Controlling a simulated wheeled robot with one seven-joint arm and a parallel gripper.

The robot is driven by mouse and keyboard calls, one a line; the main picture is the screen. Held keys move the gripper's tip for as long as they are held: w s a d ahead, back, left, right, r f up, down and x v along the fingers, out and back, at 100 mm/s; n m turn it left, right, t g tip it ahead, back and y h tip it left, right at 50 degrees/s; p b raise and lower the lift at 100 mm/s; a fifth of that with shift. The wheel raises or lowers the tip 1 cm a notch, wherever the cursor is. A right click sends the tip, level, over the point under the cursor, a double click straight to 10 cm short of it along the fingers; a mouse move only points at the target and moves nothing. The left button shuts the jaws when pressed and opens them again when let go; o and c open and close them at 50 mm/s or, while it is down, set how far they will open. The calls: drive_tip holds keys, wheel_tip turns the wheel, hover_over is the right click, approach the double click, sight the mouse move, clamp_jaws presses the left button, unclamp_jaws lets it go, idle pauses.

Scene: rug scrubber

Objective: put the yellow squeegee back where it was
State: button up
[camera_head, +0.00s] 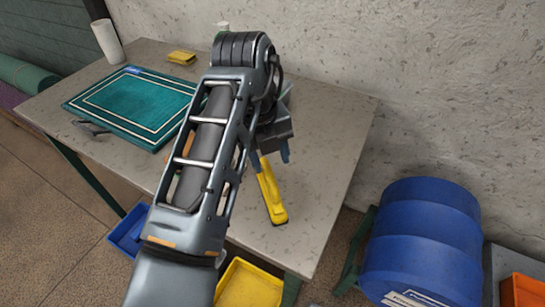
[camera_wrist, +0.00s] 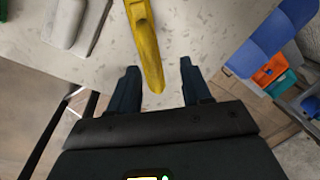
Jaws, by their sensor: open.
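The yellow squeegee (camera_head: 271,195) lies on the right part of the grey table, its handle end toward the front edge. Its far end is hidden behind my arm in the head view. My gripper (camera_wrist: 157,85) is open, with one dark finger on each side of the handle's line. In the head view my gripper (camera_head: 275,152) is above the table by the squeegee's far end, mostly hidden by my arm.
A teal rug (camera_head: 133,105) lies on the table's left, with a yellow sponge (camera_head: 182,57) and a white paper roll (camera_head: 107,41) behind it. A yellow bin (camera_head: 248,284) and a blue bin (camera_head: 127,231) sit below the front edge.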

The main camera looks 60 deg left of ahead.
wheel_tip(320, 180, up, 7)
drive_tip(key=s+p, duration=0.1)
drive_tip(key=p, duration=0.2)
drive_tip(key=shift+a, duration=0.15)
